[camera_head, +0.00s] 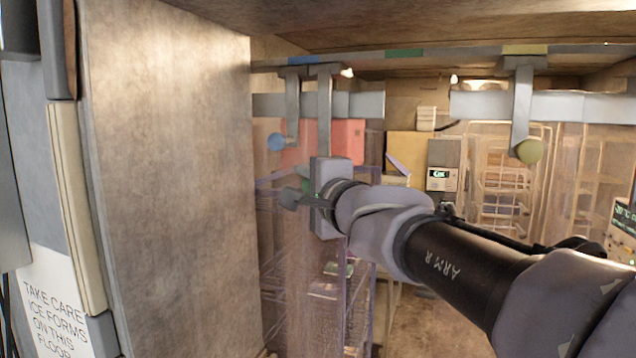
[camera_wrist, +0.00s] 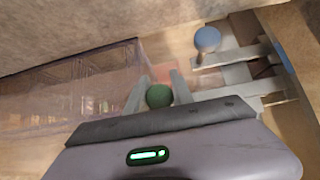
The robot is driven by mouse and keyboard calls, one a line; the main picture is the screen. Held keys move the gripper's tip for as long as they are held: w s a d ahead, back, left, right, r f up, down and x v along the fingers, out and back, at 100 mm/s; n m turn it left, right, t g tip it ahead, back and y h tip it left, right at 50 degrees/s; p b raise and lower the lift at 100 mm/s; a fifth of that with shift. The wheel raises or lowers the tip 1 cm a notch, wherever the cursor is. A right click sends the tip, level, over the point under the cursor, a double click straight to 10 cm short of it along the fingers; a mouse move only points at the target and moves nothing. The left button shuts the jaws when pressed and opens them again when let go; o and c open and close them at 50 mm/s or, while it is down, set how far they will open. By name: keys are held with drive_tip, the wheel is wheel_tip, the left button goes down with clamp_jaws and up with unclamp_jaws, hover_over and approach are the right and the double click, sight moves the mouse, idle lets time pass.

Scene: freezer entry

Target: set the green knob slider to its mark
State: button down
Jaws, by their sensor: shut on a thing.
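The green knob (camera_wrist: 159,96) sits between the two fingers of my gripper (camera_wrist: 158,90) in the wrist view. In the head view only a sliver of the knob (camera_head: 306,186) shows beside my gripper (camera_head: 298,188), which is shut on it. The knob's grey hanger (camera_head: 324,105) rises to the overhead rail (camera_head: 455,53), close to the right of the blue slider's hanger (camera_head: 293,98). The green mark (camera_head: 404,53) is on the rail, clearly to the right of the green slider's hanger.
The blue knob (camera_head: 276,142) hangs just left of my gripper, under the blue mark (camera_head: 302,60). The yellow knob (camera_head: 528,151) hangs far right under the yellow mark (camera_head: 525,49). A large panel (camera_head: 175,180) stands at left. The rail between the green and yellow hangers is clear.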

drive_tip(key=shift+r, duration=0.15)
drive_tip(key=s+d+b, duration=0.1)
drive_tip(key=s+d, duration=0.3)
drive_tip(key=d, duration=0.8)
drive_tip(key=shift+s+d+b, duration=0.15)
drive_tip(key=shift+s+b, duration=0.1)
drive_tip(key=shift+b, duration=0.15)
drive_tip(key=c, duration=1.3)
unclamp_jaws()
drive_tip(key=shift+o, duration=1)
drive_tip(key=shift+d, duration=0.15)
drive_tip(key=shift+f, duration=0.2)
